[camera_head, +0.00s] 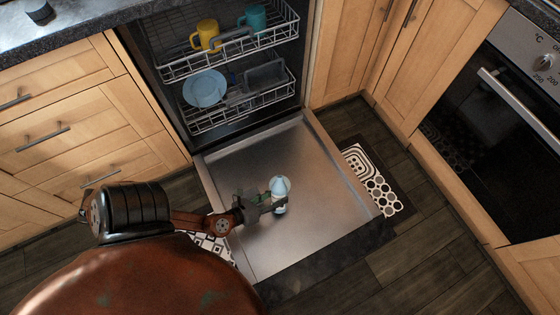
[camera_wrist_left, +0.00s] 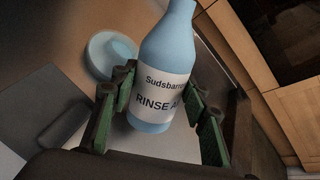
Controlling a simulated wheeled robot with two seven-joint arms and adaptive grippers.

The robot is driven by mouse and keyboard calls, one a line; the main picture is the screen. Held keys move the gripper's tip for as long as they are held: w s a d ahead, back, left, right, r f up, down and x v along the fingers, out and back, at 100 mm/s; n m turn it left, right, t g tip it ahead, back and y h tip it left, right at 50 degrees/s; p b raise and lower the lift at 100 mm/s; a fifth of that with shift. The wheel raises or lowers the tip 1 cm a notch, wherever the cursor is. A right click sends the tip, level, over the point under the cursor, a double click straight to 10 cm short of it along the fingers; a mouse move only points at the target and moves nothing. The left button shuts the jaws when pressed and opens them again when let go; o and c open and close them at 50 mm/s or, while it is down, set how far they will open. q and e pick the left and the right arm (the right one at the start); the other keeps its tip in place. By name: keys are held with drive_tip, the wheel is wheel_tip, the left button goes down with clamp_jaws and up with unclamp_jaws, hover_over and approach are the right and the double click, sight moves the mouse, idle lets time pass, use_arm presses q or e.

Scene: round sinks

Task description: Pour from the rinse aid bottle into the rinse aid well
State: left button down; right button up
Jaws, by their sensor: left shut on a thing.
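The rinse aid bottle (camera_head: 281,204) is pale blue with a white label. My left gripper (camera_head: 270,205) is shut on it and holds it over the open dishwasher door (camera_head: 270,245). In the left wrist view the bottle (camera_wrist_left: 166,50) sits between the two green-padded fingers (camera_wrist_left: 160,118), its label reading "RINSE A…". Its neck runs out of the top of that view, so its mouth is hidden there. A pale round disc (camera_wrist_left: 100,58) with a bluish middle lies behind it; I cannot tell whether this is the rinse aid well. My right gripper is not in view.
The upper rack (camera_head: 232,42) holds a yellow mug (camera_head: 205,35) and a teal mug (camera_head: 255,17). The lower rack (camera_head: 235,112) holds a blue plate (camera_head: 204,89). Wooden cabinets flank the door; an oven (camera_head: 490,130) stands at right. Patterned mats lie beside the door.

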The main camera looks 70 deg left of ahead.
use_arm(q)
drive_tip(key=shift+s+d+f+m+t+y, duration=0.1)
drive_tip(key=shift+d+m+t+y, duration=0.4)
drive_tip(key=shift+m+t+y, duration=0.5)
drive_tip(key=r+m+t, duration=0.1)
drive_tip(key=r+m+t+y, duration=0.1)
drive_tip(key=shift+s+d+m, duration=0.2)
drive_tip(key=shift+d+m, duration=0.05)
drive_tip(key=shift+m, duration=0.05)
drive_tip(key=shift+r, duration=0.1)
